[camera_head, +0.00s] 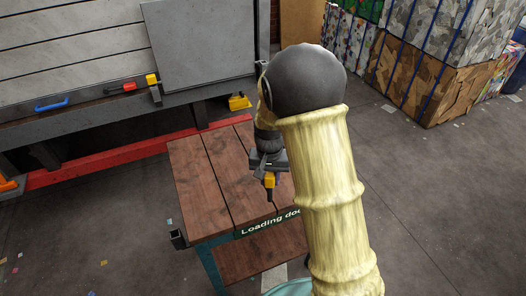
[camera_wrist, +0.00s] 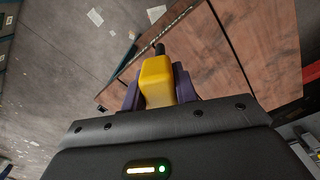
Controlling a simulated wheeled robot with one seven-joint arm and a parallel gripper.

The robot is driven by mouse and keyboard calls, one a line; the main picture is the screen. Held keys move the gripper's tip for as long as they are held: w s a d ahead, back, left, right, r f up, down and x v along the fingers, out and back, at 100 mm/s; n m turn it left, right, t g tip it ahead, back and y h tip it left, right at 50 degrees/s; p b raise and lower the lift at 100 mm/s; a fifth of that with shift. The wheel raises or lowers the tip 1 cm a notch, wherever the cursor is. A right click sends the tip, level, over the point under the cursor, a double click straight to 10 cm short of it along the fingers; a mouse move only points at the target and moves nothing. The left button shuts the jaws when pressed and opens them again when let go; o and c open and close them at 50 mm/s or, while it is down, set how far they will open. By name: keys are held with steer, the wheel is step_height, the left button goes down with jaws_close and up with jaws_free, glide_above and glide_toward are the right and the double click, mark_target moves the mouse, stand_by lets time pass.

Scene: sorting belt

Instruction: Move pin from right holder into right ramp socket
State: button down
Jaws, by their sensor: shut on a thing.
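My gripper (camera_head: 268,170) is shut on a pin with a yellow handle (camera_head: 269,181) and a dark tip. It holds the pin above the wooden table marked "Loading dock" (camera_head: 215,190), tip pointing down. A dark bracket (camera_head: 178,239) is on the table's left front corner. The right holder is not seen; my arm covers the table's right side. I cannot clearly make out the right ramp socket.
A grey belt structure with a raised panel (camera_head: 198,40) stands behind the table. A yellow-and-dark piece (camera_head: 153,82), a red piece (camera_head: 128,87) and a blue handle (camera_head: 52,104) are along its edge. A yellow block (camera_head: 239,102) is near the panel's lower right. Bales (camera_head: 420,75) stand at back right.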

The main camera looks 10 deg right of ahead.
steer(key=d+f+n+b, duration=0.1)
steer(key=d+f, duration=0.3)
steer(key=f, duration=0.4)
steer(key=s+d+f+n+b, duration=0.1)
steer(key=d+f+b, duration=0.2)
steer(key=f, duration=0.6)
steer(key=shift+d+b, duration=0.3)
steer(key=shift+d, duration=0.1)
